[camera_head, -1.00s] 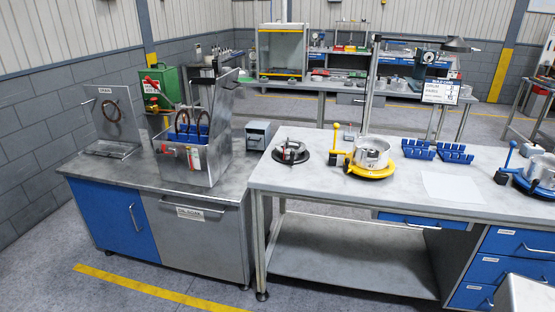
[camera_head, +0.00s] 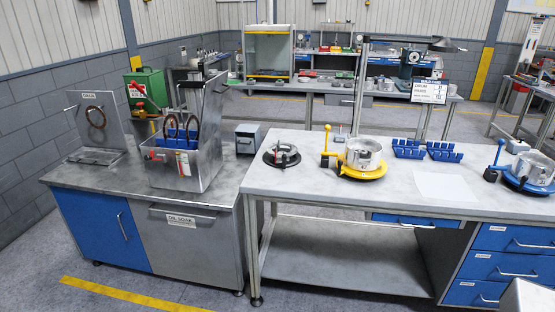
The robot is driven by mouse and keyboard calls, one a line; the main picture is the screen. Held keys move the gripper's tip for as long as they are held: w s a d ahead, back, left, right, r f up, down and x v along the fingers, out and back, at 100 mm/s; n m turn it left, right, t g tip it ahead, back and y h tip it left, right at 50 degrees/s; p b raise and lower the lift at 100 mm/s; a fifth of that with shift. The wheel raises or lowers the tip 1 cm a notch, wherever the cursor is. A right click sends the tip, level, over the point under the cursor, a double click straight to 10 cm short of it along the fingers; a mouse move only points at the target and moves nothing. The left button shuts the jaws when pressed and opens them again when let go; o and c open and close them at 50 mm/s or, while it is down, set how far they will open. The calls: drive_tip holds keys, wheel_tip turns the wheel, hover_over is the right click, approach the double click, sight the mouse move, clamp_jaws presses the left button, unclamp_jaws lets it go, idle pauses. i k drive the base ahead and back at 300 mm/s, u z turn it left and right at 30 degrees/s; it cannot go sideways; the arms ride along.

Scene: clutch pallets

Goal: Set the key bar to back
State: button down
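No part in view is marked as the key bar, and I cannot tell for certain which part it is. On the right bench, a yellow-based fixture (camera_head: 362,160) holds a silver drum. An upright handle with a yellow knob (camera_head: 327,140) stands at its left. A blue-based fixture (camera_head: 530,172) with another silver drum stands at the right edge. An upright blue handle (camera_head: 497,155) stands at its left. Both handles look upright; their exact settings are too small to read. My gripper is not in view.
A dark ring fixture (camera_head: 282,155) and blue slotted racks (camera_head: 409,149) are on the right bench (camera_head: 300,190). A metal oil-soak tank (camera_head: 185,165) and drain stand (camera_head: 97,125) are on the left cabinet. The floor in front is clear.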

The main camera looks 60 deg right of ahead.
sight(283, 157)
drive_tip(key=i, duration=0.85)
drive_tip(key=u, duration=0.05)
